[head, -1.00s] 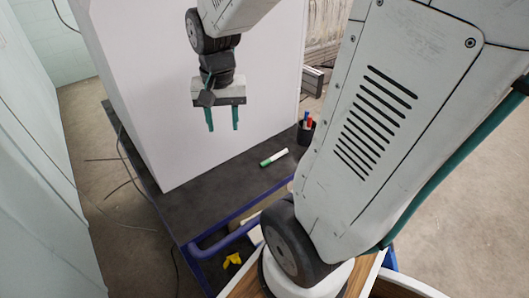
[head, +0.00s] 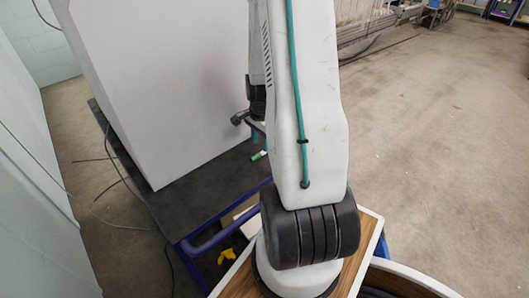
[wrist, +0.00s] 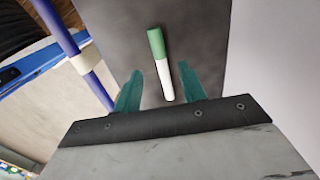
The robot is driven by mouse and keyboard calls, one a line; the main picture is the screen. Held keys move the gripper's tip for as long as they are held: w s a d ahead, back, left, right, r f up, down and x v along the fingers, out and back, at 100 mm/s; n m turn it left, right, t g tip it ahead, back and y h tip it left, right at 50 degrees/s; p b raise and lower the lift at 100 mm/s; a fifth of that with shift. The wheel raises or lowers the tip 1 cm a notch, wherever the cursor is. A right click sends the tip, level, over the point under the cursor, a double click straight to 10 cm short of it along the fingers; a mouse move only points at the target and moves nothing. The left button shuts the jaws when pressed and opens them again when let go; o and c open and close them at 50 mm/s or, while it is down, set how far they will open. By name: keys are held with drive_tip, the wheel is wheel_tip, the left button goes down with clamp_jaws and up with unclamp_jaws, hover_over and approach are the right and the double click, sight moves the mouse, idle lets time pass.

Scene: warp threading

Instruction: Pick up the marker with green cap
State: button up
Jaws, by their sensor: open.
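The marker with green cap (wrist: 160,64) has a white body and lies on the dark cart top (wrist: 188,20). In the wrist view its white end is between the tips of my gripper (wrist: 160,88), and its green cap points away. My gripper's teal fingers are apart, one on each side of the marker, not visibly touching it. In the head view a small part of the marker (head: 257,156) shows beside my arm, which hides most of my gripper. I cannot tell the height of the fingers above the surface.
A large white box-like panel (head: 160,80) stands on the cart behind the marker. A blue rail (head: 222,230) runs along the cart's near edge and also shows in the wrist view (wrist: 75,50). A yellow object (head: 226,256) lies below the rail.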

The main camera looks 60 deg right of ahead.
sight(261, 152)
wheel_tip(261, 152, down, 4)
drive_tip(key=shift+f, duration=0.25)
clamp_jaws()
idle(0.6)
